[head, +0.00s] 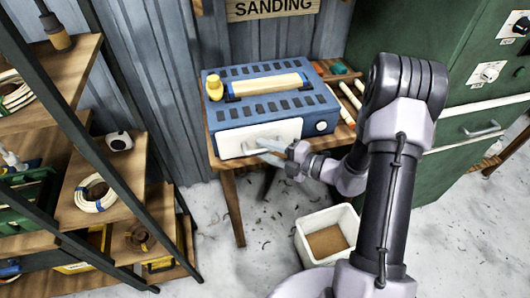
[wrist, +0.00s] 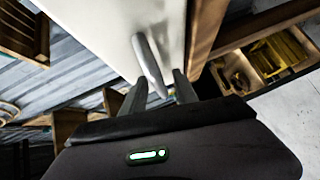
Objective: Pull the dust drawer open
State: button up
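The dust drawer is the white front panel (head: 232,143) on the near side of the blue sanding machine (head: 268,97). Its front sits close against the machine body. In the wrist view the white panel (wrist: 105,25) fills the upper middle, and a grey bar handle (wrist: 150,62) stands out from it. My gripper (head: 262,146) is at the handle in the head view and partly covers it. In the wrist view my gripper (wrist: 161,78) has its two fingers apart, with the handle's near end between them. Gaps show beside the handle; I see no firm contact.
The machine stands on a wooden table (head: 228,180). A white bin (head: 305,248) with brown contents stands on the floor below. Wooden shelves (head: 110,190) with coils are at left, and a green cabinet (head: 450,150) is at right. Floor before the table is otherwise mostly clear.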

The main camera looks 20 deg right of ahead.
jog(key=shift+w+a, duration=0.15)
jog(key=shift+c, duration=0.3)
grip_shut()
dwell(1.1)
